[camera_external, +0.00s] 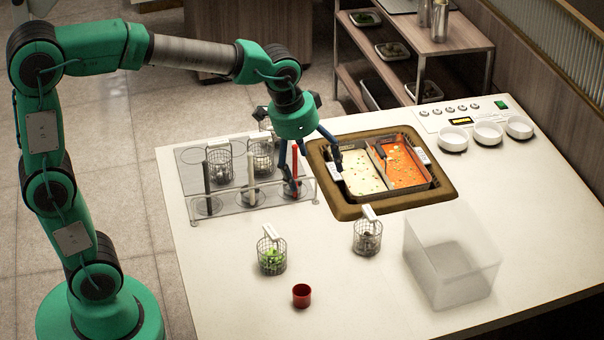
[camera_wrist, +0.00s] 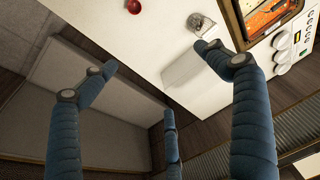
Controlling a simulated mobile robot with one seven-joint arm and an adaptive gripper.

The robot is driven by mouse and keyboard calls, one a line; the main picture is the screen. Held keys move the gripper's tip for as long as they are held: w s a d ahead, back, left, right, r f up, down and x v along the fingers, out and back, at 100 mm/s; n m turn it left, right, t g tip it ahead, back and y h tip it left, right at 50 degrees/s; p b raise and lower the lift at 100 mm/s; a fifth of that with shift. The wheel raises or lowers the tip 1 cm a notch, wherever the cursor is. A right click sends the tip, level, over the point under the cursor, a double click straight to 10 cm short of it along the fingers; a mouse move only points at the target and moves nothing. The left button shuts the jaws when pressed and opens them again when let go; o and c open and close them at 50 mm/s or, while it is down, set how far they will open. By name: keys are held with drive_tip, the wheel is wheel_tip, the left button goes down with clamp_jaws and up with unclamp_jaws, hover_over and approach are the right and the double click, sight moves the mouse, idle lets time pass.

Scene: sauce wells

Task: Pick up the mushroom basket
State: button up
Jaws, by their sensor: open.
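The basket that looks like the mushroom basket (camera_external: 367,240) is a small wire basket with a white handle tag. It stands upright on the white counter, in front of the soup wells, with pale and dark pieces inside. It also shows at the top of the wrist view (camera_wrist: 201,24), apart from my fingers. A similar wire basket (camera_external: 271,255) with green contents stands to its left. My gripper (camera_external: 310,160) is open and empty, high above the counter near the rack and the left soup well. Its blue fingers are spread in the wrist view (camera_wrist: 155,70).
A clear bin (camera_external: 450,265) stands right of the mushroom basket. A small red cup (camera_external: 302,295) stands at the front. A rack (camera_external: 250,205) with upright coloured handles and several baskets is behind left. Framed soup wells (camera_external: 345,212) and white bowls (camera_external: 453,140) lie further back.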

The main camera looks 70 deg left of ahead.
drive_tip(key=w+a+f+g, duration=0.1)
drive_tip(key=w+a+f, duration=0.3)
drive_tip(key=w, duration=0.4)
drive_tip(key=g+p, duration=0.2)
drive_tip(key=p, duration=0.1)
hover_over(368, 227)
wheel_tip(368, 227, down, 22)
drive_tip(key=shift+w+a+r, duration=0.1)
drive_tip(key=shift+w+r, duration=0.05)
drive_tip(key=shift+r, duration=0.05)
drive_tip(key=shift+f, duration=0.15)
drive_tip(key=shift+f+b, duration=0.7)
drive_tip(key=shift+f, duration=3.5)
drive_tip(key=shift+f, duration=0.1)
drive_tip(key=shift+f+b, duration=0.8)
drive_tip(key=shift+f, duration=1.7)
